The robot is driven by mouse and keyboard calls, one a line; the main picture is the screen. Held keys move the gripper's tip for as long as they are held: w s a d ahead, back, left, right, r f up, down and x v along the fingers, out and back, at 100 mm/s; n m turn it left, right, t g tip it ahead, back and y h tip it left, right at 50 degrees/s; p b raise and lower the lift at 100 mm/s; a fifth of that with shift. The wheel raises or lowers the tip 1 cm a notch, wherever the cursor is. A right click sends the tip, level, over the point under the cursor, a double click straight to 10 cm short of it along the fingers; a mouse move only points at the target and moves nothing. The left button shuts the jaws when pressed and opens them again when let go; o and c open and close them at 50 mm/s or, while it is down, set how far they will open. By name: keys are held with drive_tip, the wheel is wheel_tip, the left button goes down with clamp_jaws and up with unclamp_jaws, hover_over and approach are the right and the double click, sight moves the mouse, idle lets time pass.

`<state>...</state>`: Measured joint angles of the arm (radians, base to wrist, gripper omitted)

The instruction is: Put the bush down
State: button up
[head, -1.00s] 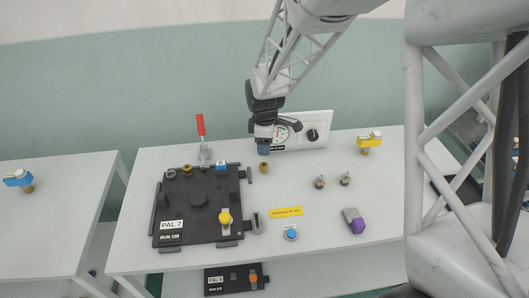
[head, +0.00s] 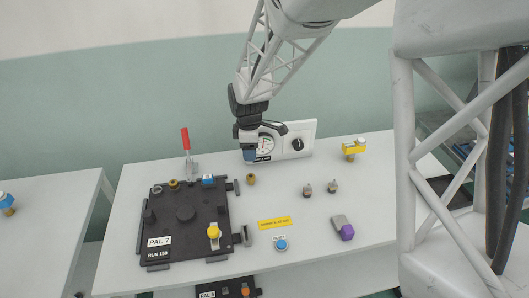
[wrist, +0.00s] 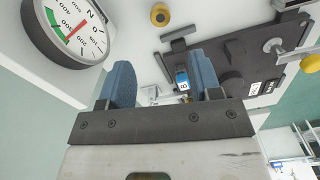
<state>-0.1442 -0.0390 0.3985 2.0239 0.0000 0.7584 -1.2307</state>
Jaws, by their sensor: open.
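A brass bush (head: 251,179) stands on the white table just right of the black pallet (head: 160,236), apart from it. It also shows as a brass ring with a dark centre near the top of the wrist view (wrist: 160,14). My gripper (head: 249,156) hangs above and behind the bush, in front of the gauge box. In the wrist view its two blue fingers (wrist: 160,80) are spread with nothing held between them. Another brass ring (head: 174,184) sits at the pallet's back edge.
A white gauge box (head: 298,143) with a dial stands close behind my gripper. A red-handled clamp (head: 187,150) rises behind the pallet. Two small metal fittings (head: 320,188), a yellow label (head: 274,223), a blue button (head: 281,244) and a purple-ended part (head: 346,231) lie to the right.

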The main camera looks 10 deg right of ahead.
drive_tip(key=s+d+r+m+t, duration=0.1)
drive_tip(key=s+d+r+m, duration=0.25)
drive_tip(key=s+r, duration=0.35)
drive_tip(key=s+d+r+m, duration=0.2)
drive_tip(key=s+r+m, duration=0.2)
drive_tip(key=s+r, duration=0.3)
drive_tip(key=s+d+r+m, duration=0.1)
drive_tip(key=s+m, duration=0.3)
drive_tip(key=s, duration=0.4)
drive_tip(key=s+d+r+m+t, duration=0.1)
drive_tip(key=s+m, duration=0.3)
drive_tip(key=s, duration=0.5)
drive_tip(key=shift+s+d+r+t, duration=0.3)
drive_tip(key=shift+d+r, duration=0.45)
drive_tip(key=shift+d, duration=0.15)
